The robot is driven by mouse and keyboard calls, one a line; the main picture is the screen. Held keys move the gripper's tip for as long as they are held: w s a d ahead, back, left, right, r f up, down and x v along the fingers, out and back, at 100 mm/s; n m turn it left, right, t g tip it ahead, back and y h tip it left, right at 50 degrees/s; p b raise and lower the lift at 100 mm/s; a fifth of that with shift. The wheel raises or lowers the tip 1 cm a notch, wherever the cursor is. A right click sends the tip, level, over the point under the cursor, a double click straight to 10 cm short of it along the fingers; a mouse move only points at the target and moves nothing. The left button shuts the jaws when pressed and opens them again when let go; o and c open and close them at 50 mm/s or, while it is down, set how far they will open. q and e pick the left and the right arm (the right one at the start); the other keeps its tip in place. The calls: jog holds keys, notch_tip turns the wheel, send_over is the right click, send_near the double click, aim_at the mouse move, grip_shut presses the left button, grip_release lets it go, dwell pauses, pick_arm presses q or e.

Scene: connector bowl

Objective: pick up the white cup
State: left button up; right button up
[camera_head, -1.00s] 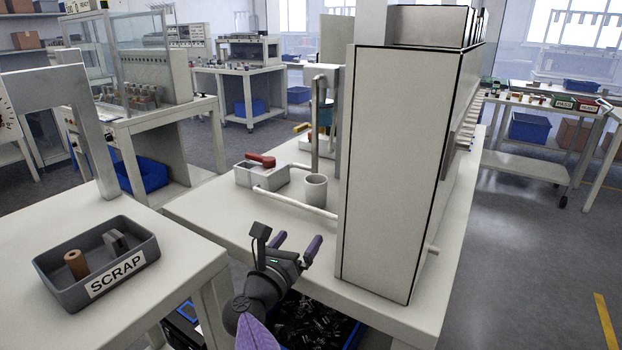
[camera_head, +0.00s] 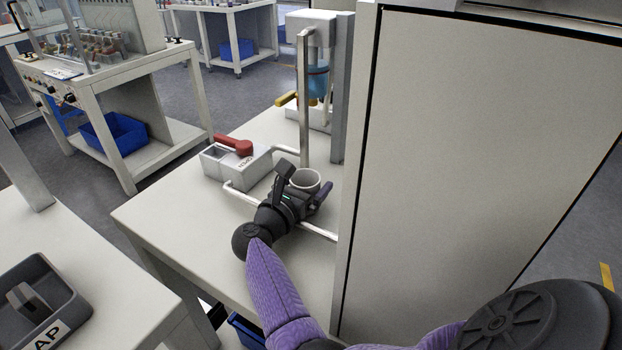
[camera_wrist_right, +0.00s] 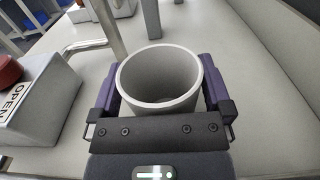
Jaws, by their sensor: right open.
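The white cup (camera_head: 305,179) stands upright on the white bench, close to the tall cabinet. In the right wrist view the cup (camera_wrist_right: 158,82) is empty and sits between the two purple fingers. My right gripper (camera_head: 306,190) is open around the cup, one finger on each side. Whether the fingers touch the cup cannot be told. In the head view the gripper hides the cup's lower part. My left gripper is out of view.
A box with a red lever (camera_head: 235,147) marked OPEN stands left of the cup. A metal pipe (camera_head: 305,95) rises behind it. The tall cabinet (camera_head: 480,150) closes off the right. A grey scrap tray (camera_head: 72,300) is at lower left.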

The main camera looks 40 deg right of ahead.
jog(key=shift+s+a, duration=0.1)
jog(key=shift+a, duration=0.15)
jog(key=shift+s+a+r, duration=0.1)
jog(key=shift+a+r, duration=0.1)
jog(key=shift+a, duration=0.05)
jog(key=shift+c, duration=0.7)
jog(key=shift+d+f, duration=0.1)
jog(key=shift+d, duration=0.05)
jog(key=c, duration=0.9)
